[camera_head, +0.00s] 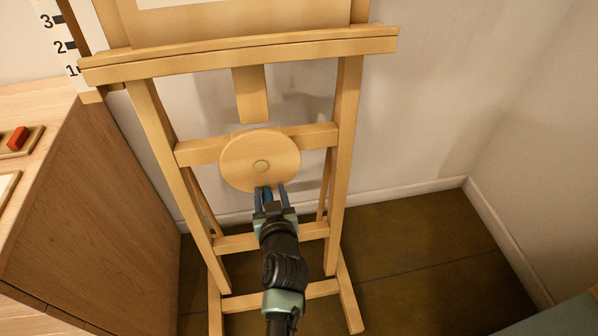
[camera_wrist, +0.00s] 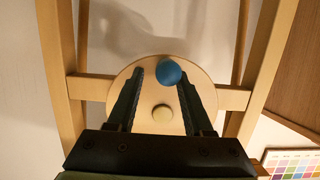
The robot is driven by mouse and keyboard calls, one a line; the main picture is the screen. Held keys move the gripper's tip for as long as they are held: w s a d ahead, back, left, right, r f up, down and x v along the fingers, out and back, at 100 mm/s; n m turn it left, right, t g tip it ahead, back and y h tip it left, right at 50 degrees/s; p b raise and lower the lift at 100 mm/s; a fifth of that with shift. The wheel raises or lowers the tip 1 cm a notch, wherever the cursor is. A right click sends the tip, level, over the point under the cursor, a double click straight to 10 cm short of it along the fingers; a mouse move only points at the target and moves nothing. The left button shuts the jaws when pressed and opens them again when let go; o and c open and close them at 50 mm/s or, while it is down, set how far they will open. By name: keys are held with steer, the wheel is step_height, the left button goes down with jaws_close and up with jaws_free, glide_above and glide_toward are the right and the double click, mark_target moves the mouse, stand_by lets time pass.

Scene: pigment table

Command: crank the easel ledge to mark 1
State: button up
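The wooden easel's ledge (camera_head: 240,52) runs across the top of the head view. Its left end is beside the numbered scale (camera_head: 68,45), close to mark 1; the exact alignment is hard to tell. The round crank disc (camera_head: 262,152) sits on the crossbar below, with a pale hub at its middle. Its blue knob (camera_wrist: 168,72) is near the disc's rim, at the bottom in the head view. My gripper (camera_head: 270,188) is open with its fingers on either side of the knob. In the wrist view the knob appears nearer the right finger, with a gap to the left finger.
A wooden cabinet (camera_head: 100,200) stands left of the easel, with a small tray holding a red block (camera_head: 18,138) on top. A colour chart (camera_wrist: 292,165) shows at the wrist view's lower right corner. The floor (camera_head: 420,250) right of the easel is clear up to the wall.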

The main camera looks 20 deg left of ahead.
steer(key=o, duration=0.3)
steer(key=shift+d+f, duration=0.1)
steer(key=shift+f, duration=0.1)
steer(key=shift+s+d+f, duration=0.1)
steer(key=s+d, duration=0.5)
steer(key=s, duration=0.2)
steer(key=shift+s+r, duration=0.15)
steer(key=shift+r, duration=0.3)
